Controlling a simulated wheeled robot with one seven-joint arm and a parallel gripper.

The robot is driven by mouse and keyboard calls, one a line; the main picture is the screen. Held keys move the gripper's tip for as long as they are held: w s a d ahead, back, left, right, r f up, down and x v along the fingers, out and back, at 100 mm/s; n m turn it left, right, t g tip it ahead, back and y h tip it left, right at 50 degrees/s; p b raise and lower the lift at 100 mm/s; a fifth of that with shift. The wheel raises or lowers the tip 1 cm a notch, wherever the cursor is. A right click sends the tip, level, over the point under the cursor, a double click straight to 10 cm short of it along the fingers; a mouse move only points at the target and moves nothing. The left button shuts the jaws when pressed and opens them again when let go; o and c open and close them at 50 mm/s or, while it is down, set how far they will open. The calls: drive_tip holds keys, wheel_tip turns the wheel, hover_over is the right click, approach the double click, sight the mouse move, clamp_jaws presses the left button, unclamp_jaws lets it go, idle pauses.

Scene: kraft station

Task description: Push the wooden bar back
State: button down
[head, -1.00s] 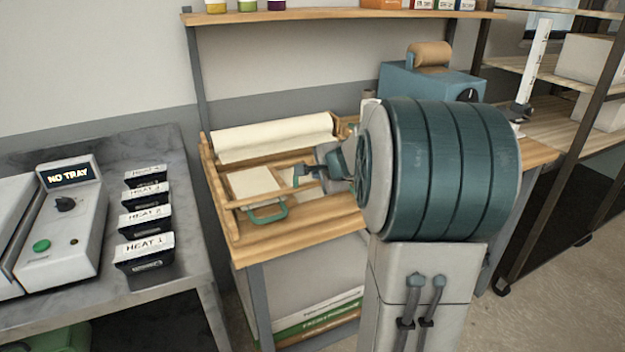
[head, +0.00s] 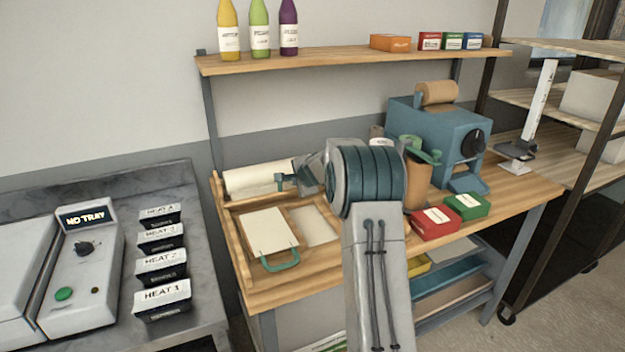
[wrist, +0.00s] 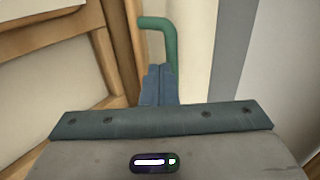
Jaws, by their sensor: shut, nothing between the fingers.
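The wooden bar (head: 258,201) lies across the far part of the wooden tray, just in front of the white paper roll (head: 255,180). In the wrist view the bar (wrist: 120,45) shows as a wooden strip beside a green hooked handle (wrist: 168,42). The green hook also shows near the roll in the head view (head: 279,182). My gripper (head: 287,184) is at the hook, over the back of the tray. In the wrist view its blue-grey fingers (wrist: 160,80) are shut together, right against or very close to the hook. Nothing shows between them.
A white sheet on a board (head: 268,232) with a green handle (head: 281,262) lies in the front of the tray. Red (head: 435,222) and green (head: 467,206) boxes and a blue machine (head: 435,135) stand right of my arm. A shelf with bottles (head: 260,30) hangs above.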

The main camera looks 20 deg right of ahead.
drive_tip(key=shift+w, duration=0.3)
drive_tip(key=shift+r, duration=0.15)
drive_tip(key=shift+w+r, duration=0.1)
drive_tip(key=shift+r, duration=0.05)
drive_tip(key=shift+s+f+b, duration=0.3)
drive_tip(key=shift+f+b, duration=0.15)
drive_tip(key=shift+b, duration=0.25)
drive_tip(key=s+b, duration=0.1)
drive_tip(key=s, duration=0.1)
drive_tip(key=s+b, duration=0.1)
drive_tip(key=b, duration=0.1)
drive_tip(key=shift+s+d+f, duration=0.1)
drive_tip(key=shift+s+f, duration=0.25)
drive_tip(key=shift+f, duration=0.05)
drive_tip(key=v, duration=1)
drive_tip(key=shift+r+b, duration=0.2)
drive_tip(key=shift+b, duration=0.2)
